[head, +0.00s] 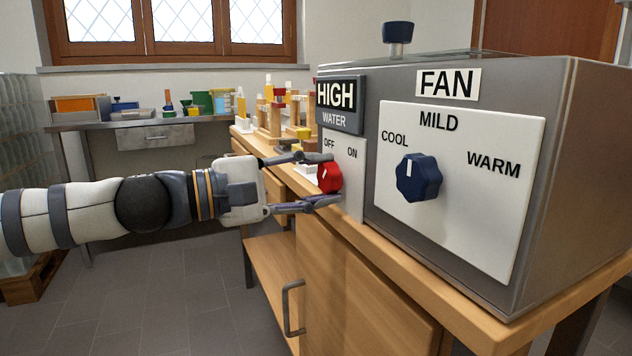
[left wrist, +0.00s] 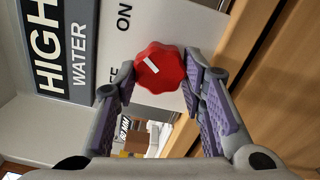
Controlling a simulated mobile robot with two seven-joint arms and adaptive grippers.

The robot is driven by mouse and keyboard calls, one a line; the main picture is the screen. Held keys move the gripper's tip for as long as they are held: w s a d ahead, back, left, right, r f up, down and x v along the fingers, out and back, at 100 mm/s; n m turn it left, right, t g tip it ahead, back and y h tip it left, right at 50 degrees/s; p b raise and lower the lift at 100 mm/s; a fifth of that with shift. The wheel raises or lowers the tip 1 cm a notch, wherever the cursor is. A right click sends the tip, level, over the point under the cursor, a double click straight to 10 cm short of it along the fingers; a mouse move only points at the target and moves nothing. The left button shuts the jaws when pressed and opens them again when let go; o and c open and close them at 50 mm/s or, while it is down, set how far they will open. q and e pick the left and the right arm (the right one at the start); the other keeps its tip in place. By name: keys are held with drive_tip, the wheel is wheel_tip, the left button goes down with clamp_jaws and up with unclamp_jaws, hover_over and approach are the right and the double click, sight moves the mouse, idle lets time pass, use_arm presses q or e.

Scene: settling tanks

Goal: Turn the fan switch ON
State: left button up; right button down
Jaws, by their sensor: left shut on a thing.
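The grey box (head: 362,212) carries a FAN label (head: 447,84) above a white panel (head: 470,235) marked COOL, MILD and WARM. A dark blue knob (head: 418,178) sits on that panel, its white mark near the top. On the left, a narrow panel (head: 352,190) marked OFF and ON lies under a HIGH WATER sign (head: 341,121). My left gripper (head: 325,180) is shut on the red knob, one finger above and one below. My right gripper is not in view.
The box stands on a wooden bench (head: 372,300) with drawers and a handle below. Wooden racks with coloured pieces (head: 272,115) stand behind it on the bench. A metal table (head: 155,132) with trays is by the window. The floor (head: 150,310) is clear.

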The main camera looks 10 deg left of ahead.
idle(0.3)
use_arm(q)
drive_tip(key=o, duration=1.1)
drive_tip(key=shift+o, duration=0.2)
drive_tip(key=v, duration=1.2)
